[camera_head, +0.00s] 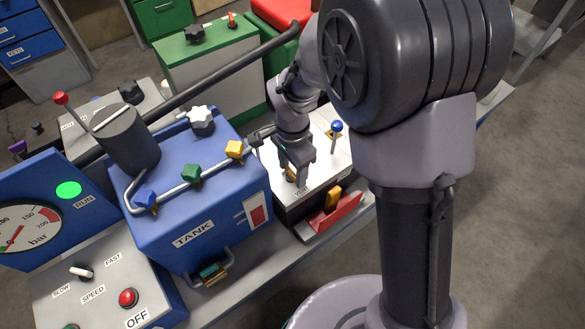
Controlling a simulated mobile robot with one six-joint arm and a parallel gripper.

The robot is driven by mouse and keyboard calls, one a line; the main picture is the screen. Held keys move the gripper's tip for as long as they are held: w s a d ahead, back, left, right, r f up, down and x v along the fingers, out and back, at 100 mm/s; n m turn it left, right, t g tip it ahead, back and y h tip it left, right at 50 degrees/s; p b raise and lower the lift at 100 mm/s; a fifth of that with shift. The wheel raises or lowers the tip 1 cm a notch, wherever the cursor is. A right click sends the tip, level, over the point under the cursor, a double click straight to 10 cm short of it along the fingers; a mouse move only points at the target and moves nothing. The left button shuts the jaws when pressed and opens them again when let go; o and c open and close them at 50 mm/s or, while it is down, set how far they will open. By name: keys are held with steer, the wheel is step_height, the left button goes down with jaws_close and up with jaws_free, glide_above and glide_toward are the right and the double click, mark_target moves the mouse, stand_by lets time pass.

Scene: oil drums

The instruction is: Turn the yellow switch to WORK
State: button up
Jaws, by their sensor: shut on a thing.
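My gripper (297,178) points down onto the white-topped box (270,158) right of the blue tank. It is shut on a small yellowish piece (290,173), which looks like the yellow switch on that panel. The fingers cover most of it, so I cannot tell which way it is turned. A larger yellow part (333,197) sits at the red tray on the box's front, apart from my gripper.
A blue-knobbed lever (336,127) stands right of my gripper. The blue tank (200,232) with blue, green and yellow valves (235,150) stands close left. A dark pipe (215,75) runs behind. A red tray (340,214) juts from the box's front. Open floor lies at the right.

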steer(key=n+p, duration=0.1)
steer(key=n, duration=0.3)
steer(key=shift+r+n+p, duration=0.1)
steer(key=shift+n+p, duration=0.2)
steer(key=n+p, duration=0.1)
steer(key=n, duration=0.3)
steer(key=shift+w+d+n+p, duration=0.1)
steer(key=shift+w+n+p, duration=0.05)
steer(key=shift+n+p, duration=0.15)
steer(key=n+p, duration=0.1)
steer(key=n, duration=0.3)
steer(key=shift+w+p, duration=0.15)
steer(key=shift+p, duration=0.2)
steer(key=shift+w+n+p, duration=0.1)
steer(key=shift+n+p, duration=0.6)
steer(key=shift+n, duration=1.7)
steer(key=o, duration=1.4)
